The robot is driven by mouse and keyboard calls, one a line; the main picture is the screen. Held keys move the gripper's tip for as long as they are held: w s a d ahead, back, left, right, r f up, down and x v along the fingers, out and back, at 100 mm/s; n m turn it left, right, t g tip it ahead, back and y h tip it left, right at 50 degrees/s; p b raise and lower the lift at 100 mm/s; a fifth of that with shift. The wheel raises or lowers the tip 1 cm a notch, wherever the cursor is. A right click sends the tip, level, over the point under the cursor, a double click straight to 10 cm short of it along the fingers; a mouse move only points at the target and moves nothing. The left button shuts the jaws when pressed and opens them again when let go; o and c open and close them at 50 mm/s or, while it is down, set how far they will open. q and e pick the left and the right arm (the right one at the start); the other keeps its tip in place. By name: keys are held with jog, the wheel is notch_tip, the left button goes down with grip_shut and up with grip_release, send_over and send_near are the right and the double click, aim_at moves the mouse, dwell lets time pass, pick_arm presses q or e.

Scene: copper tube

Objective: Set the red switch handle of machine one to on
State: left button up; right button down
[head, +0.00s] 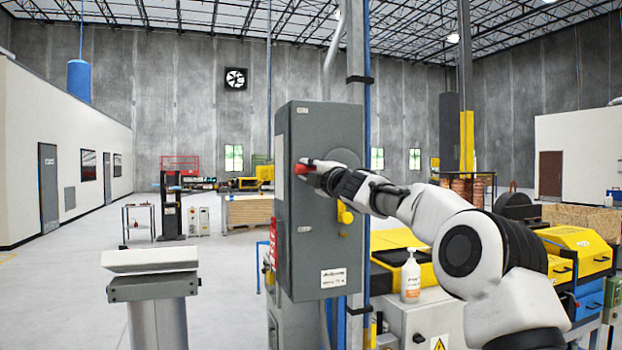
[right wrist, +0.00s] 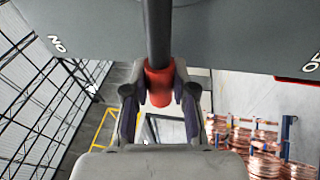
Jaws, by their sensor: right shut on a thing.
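The grey switch cabinet (head: 318,240) stands upright in the middle of the head view. My right gripper (head: 308,168) reaches it from the right, near its upper left edge. The red switch handle (head: 301,169) shows at the fingertips. In the right wrist view, the red grip (right wrist: 160,84) sits at the end of a dark lever (right wrist: 159,35), between the two fingers of my right gripper (right wrist: 160,92), which is shut on it. White ON lettering (right wrist: 57,44) is on the cabinet, left of the lever. My left gripper is not in view.
A yellow knob (head: 345,213) is on the cabinet below my right wrist. A white pump bottle (head: 410,277) stands right of the cabinet, near yellow-lidded boxes (head: 578,243). A grey pedestal (head: 152,290) stands at the left front. Open floor lies between it and the cabinet.

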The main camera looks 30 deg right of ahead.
jog(key=r+m, duration=0.2)
jog(key=r+m+h+p, duration=0.1)
jog(key=r+m, duration=0.1)
jog(key=d+r+m+h+p, duration=0.1)
jog(key=r+m, duration=0.1)
jog(key=shift+s+d+m+t, duration=0.1)
jog(key=shift+s+m+t, duration=0.1)
jog(key=shift+m+t, duration=0.2)
jog(key=shift+s+d+r+m+h+p, duration=0.15)
jog(key=shift+d+r+m+h, duration=0.2)
jog(key=shift+m, duration=0.3)
jog(key=shift+d+r+m+h+p, duration=0.1)
jog(key=shift+d+r+m+h, duration=0.15)
jog(key=shift+r+m, duration=0.25)
jog(key=shift+s+d+r+m+h+p, duration=0.15)
jog(key=shift+d+r+m+h, duration=0.15)
jog(key=shift+m, duration=0.45)
jog(key=shift+w+r+m, duration=0.2)
jog(key=shift+m, duration=0.1)
jog(key=shift+r, duration=0.1)
jog(key=c, duration=1.2)
grip_release()
jog(key=shift+o, duration=1.4)
jog(key=shift+w, duration=0.2)
jog(key=shift+f, duration=0.3)
jog(key=shift+d+f, duration=0.1)
jog(key=shift+f, duration=0.05)
